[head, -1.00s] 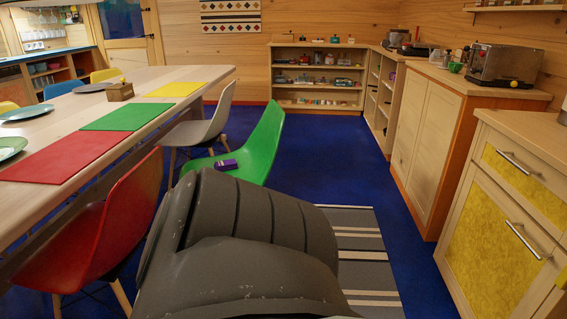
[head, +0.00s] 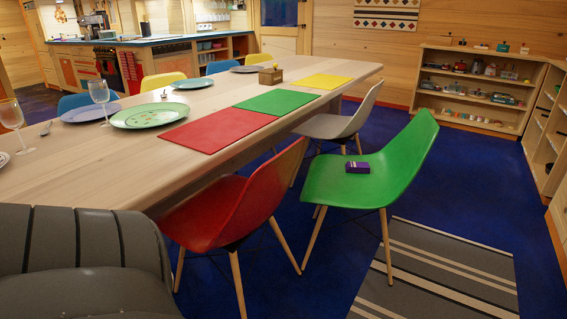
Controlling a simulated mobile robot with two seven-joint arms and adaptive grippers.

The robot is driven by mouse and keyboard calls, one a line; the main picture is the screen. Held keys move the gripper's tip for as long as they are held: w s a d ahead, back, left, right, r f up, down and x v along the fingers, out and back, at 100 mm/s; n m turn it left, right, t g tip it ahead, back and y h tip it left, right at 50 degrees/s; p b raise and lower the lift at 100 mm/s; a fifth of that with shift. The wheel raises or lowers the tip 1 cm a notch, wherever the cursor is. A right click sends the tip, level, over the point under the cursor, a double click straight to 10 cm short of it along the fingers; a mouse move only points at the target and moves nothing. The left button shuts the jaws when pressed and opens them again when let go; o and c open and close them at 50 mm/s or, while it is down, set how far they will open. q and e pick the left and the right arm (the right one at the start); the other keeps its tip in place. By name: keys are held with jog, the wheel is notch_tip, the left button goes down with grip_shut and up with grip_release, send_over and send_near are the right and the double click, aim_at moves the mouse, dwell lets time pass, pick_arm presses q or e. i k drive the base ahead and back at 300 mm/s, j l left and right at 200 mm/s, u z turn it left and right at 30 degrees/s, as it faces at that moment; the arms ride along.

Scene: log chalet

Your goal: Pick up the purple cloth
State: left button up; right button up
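A small dark purple item (head: 357,167), which looks like a folded purple cloth, lies on the seat of the green chair (head: 392,176). It has a paler patch on its front side and nothing covers it. Neither of my grippers is in view.
A long wooden table (head: 188,95) with plates, glasses and coloured mats runs along the left. A red chair (head: 228,208) stands nearer, a grey chair (head: 335,124) behind. A striped rug (head: 437,270) lies on open blue floor at right. Shelves (head: 478,88) stand at the back.

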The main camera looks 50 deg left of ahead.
aim_at(359, 168)
jog(key=u, duration=0.4)
jog(key=l+u, duration=0.15)
jog(key=u, duration=0.6)
jog(key=l+u, duration=0.1)
jog(key=u, duration=0.25)
